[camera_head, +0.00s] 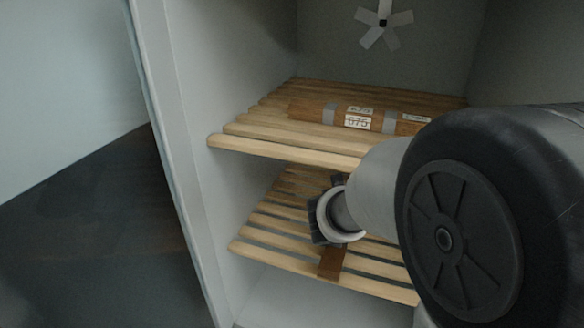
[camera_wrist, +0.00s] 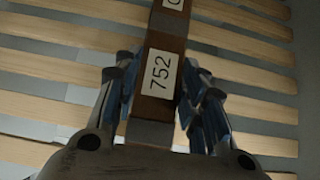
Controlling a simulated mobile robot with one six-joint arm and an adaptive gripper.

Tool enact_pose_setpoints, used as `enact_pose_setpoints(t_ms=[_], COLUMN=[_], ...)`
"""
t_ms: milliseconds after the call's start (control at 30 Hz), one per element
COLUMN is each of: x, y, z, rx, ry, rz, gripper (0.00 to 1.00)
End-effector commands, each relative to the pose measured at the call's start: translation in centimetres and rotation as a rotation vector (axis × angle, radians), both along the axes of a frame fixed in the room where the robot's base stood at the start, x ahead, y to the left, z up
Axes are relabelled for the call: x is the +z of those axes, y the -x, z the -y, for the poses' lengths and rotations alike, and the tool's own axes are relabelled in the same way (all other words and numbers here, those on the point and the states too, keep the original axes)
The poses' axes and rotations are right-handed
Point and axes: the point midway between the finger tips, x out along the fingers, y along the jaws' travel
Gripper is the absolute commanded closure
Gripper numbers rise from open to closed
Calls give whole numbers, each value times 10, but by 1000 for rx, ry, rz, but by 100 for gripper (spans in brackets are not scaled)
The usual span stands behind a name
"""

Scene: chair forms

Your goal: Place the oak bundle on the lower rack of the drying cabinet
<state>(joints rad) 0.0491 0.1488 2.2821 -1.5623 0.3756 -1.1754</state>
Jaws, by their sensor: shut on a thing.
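A brown wooden bundle with grey bands and a white label reading 752 (camera_wrist: 158,72) lies between the fingers of my gripper (camera_wrist: 160,95) in the wrist view. My gripper is shut on it. In the head view my gripper (camera_head: 330,212) is inside the drying cabinet, over the slatted lower rack (camera_head: 272,256). One end of the held bundle (camera_head: 331,263) shows below it, near the rack's front part; my arm hides the rest. I cannot tell whether the bundle touches the slats. The lower rack's slats (camera_wrist: 50,108) fill the wrist view behind the bundle.
The slatted upper rack (camera_head: 270,140) is above my gripper and holds another brown bundle (camera_head: 310,110) with grey bands and white labels. The cabinet's left wall (camera_head: 190,120) is close by. A white fan (camera_head: 383,24) is on the back wall. The visible left slats of the lower rack are bare.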

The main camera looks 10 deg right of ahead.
Motion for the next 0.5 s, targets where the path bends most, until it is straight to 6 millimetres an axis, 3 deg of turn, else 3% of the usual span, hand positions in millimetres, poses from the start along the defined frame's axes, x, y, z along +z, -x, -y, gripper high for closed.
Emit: enact_pose_setpoints(t_ms=[300, 400, 500], x=[1, -14, -16], y=[-36, -36, -36], z=[25, 24, 24], rx=[-4, 0, 1], ry=[0, 0, 0], rz=[1, 0, 1], gripper=[100, 100, 100])
